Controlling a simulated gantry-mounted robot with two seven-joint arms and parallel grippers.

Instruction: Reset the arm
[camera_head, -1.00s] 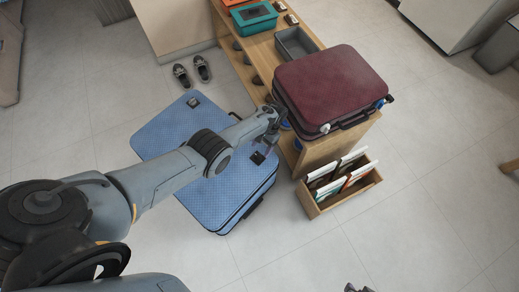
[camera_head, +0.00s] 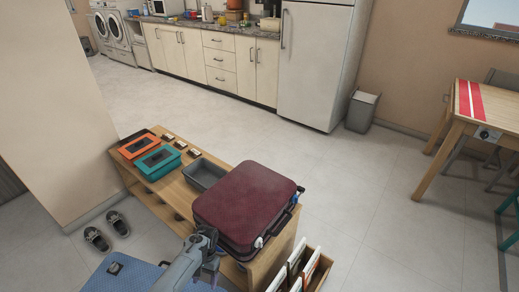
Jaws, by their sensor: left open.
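My left arm (camera_head: 180,272) comes in from the bottom edge. Its gripper (camera_head: 211,273) is open and empty, pointing down beside the near side of the wooden bench (camera_head: 148,200). It is close to the maroon suitcase (camera_head: 245,203), which lies flat on the bench; I cannot tell whether they touch. The blue suitcase (camera_head: 125,276) lies on the floor below and left of the gripper, cut off by the bottom edge. My right gripper is out of view.
An orange case (camera_head: 138,146), a teal case (camera_head: 158,162) and a grey tray (camera_head: 204,174) are on the bench. A wooden file box (camera_head: 319,272) stands right of it, shoes (camera_head: 107,230) left. Open floor (camera_head: 385,215) extends right, with a table (camera_head: 489,112) beyond.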

